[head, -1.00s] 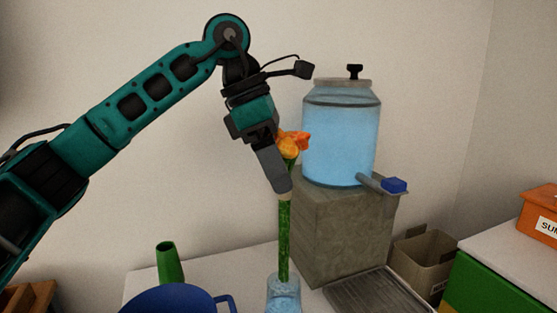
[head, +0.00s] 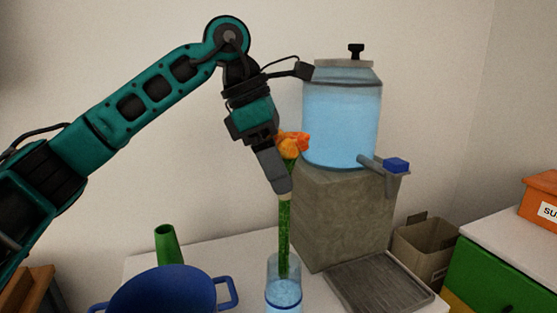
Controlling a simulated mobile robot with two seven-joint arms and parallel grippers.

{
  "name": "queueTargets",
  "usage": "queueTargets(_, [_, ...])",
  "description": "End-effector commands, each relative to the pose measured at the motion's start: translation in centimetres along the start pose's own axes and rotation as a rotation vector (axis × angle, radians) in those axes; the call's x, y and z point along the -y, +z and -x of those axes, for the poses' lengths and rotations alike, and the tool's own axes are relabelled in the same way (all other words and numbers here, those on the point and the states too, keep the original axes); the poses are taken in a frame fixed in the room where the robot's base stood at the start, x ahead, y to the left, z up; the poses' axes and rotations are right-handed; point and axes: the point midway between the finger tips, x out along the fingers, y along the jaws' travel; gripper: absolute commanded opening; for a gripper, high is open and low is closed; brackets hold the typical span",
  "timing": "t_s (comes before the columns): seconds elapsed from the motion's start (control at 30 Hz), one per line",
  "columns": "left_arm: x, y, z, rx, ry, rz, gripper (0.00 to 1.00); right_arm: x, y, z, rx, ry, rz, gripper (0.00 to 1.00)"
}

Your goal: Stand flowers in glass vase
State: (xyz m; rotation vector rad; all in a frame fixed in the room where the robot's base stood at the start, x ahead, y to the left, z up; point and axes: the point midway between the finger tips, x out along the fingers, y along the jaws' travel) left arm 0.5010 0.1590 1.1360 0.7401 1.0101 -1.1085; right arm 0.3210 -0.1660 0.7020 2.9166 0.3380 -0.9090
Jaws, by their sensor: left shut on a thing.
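My left gripper (head: 283,190) is shut on the green stems of the orange flowers (head: 291,143), just below the blooms. The stems (head: 285,235) hang upright, and their lower end overlaps the mouth of the glass vase (head: 284,291). The vase is clear, stands on the white table and has blue water low inside it. The stem end shows above the water; I cannot tell whether it is inside the rim or behind it. The bottom of the vase is cut off by the picture edge. My right gripper is not in view.
A blue pot (head: 165,291) and a green cone-shaped vessel (head: 167,246) stand left of the vase. A water dispenser (head: 341,120) with a blue tap sits on a stone block (head: 345,215), with a drip tray (head: 375,286) before it. A cardboard box (head: 425,245) is at right.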

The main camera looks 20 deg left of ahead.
Motion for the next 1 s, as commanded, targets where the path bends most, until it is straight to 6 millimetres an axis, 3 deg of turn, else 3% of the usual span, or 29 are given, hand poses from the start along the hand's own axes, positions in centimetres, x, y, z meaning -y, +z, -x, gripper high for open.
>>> queueTargets(1.0, [0.0,-1.6,-3.9,0.0,0.0,0.0,0.31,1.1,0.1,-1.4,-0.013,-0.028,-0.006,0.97])
